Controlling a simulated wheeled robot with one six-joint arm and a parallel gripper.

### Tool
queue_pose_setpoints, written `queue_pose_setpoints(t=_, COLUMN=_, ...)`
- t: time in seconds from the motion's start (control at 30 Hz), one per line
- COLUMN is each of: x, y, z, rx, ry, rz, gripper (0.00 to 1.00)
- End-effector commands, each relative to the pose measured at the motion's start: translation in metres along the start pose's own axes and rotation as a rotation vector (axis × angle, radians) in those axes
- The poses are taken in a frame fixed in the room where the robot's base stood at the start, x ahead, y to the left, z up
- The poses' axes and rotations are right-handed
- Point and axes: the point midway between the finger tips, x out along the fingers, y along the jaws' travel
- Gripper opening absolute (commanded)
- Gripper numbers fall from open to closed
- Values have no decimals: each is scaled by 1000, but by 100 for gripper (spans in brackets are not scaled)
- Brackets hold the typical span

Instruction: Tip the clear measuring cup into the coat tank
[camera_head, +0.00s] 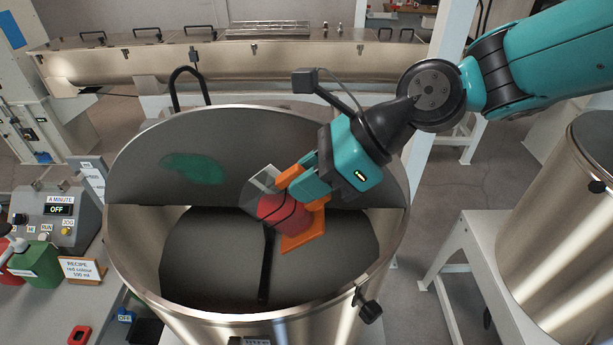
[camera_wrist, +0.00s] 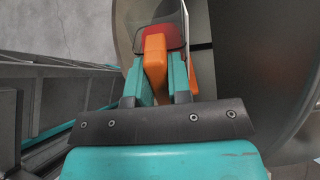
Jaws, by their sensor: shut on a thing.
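The clear measuring cup (camera_head: 284,213) holds red liquid and is tilted, with its clear upper part towards the left. In the wrist view the red cup (camera_wrist: 178,32) shows beyond the orange finger, and the tank's inside lies to the right. The tank has a raised half lid (camera_head: 150,170) with a green patch, and dark inner surfaces. I see no stream of liquid. No name is readable on the tank.
A control box (camera_head: 50,222) reading OFF, a recipe card (camera_head: 82,270) saying red colour, and green and red pump bottles (camera_head: 38,262) stand at the left. Another steel tank (camera_head: 570,235) stands at the right. A long steel trough (camera_head: 240,62) runs behind.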

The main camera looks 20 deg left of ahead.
Motion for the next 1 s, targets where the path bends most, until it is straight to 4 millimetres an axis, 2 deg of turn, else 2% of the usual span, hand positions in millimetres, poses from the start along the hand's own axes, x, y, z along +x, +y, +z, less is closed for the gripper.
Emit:
queue_pose_setpoints(t=0.67, x=1, y=0, z=9, rx=-3, ry=168, rz=-3, gripper=0)
queue_pose_setpoints(t=1.0, x=2, y=0, z=10, rx=-3, ry=190, rz=-2, gripper=0)
